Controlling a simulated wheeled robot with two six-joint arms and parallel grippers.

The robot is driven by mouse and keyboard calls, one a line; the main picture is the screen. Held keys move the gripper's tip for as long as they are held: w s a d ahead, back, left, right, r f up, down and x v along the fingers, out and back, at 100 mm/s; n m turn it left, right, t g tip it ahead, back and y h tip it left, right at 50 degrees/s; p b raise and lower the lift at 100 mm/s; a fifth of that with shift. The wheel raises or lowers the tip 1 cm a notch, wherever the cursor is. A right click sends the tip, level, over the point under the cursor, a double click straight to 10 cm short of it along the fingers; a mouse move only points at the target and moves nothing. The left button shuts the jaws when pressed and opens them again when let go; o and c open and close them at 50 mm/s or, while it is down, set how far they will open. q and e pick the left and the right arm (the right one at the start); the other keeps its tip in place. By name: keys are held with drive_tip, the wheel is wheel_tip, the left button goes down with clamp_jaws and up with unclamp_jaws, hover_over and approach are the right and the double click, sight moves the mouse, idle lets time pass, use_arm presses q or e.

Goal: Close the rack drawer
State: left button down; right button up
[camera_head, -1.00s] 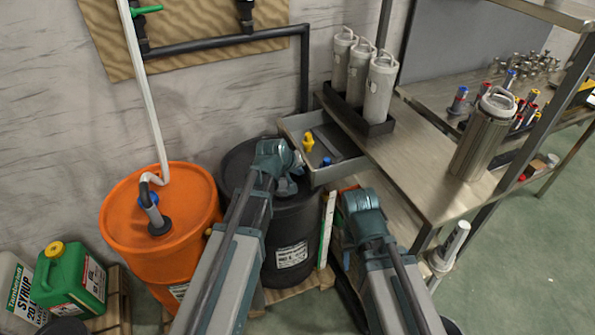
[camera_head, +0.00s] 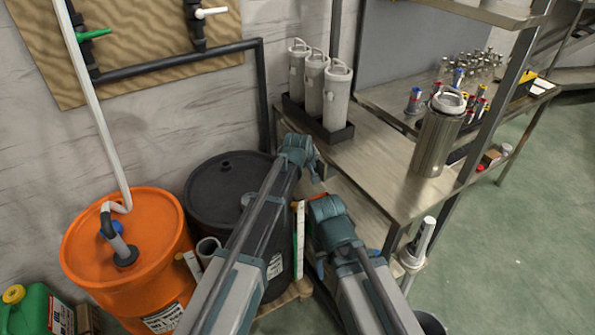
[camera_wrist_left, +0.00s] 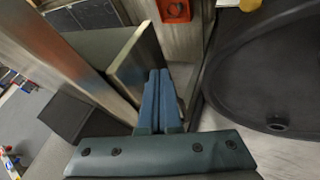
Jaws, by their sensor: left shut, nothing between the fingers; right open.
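The rack (camera_head: 368,160) is a steel bench beside the black barrel. In the head view its drawer is mostly hidden behind my left gripper (camera_head: 299,158), and no open tray shows beside the bench. In the left wrist view an upright panel (camera_wrist_left: 142,68), apparently the drawer front, stands close to the bench edge. I cannot tell whether a gap is left behind it. My left gripper's blue fingers (camera_wrist_left: 161,85) are shut and empty beside this panel; contact is unclear. My right gripper (camera_head: 325,212) is open, lower and nearer, by the bench's front; its fingertips are mostly hidden.
The black barrel (camera_head: 212,183) stands close left of my left gripper and also shows in the left wrist view (camera_wrist_left: 245,75). An orange barrel (camera_head: 150,235) is further left. A steel canister (camera_head: 437,140) and white cylinders (camera_head: 336,95) stand on the bench.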

use_arm(q)
drive_tip(key=shift+w+d, duration=0.65)
drive_tip(key=shift+d, duration=0.3)
drive_tip(key=shift+d+r, duration=0.1)
drive_tip(key=s+a+r+p, duration=0.5)
drive_tip(key=s+r+p, duration=0.3)
drive_tip(key=shift+s+a, duration=0.15)
drive_tip(key=shift+a, duration=0.2)
drive_tip(key=shift+f, duration=0.1)
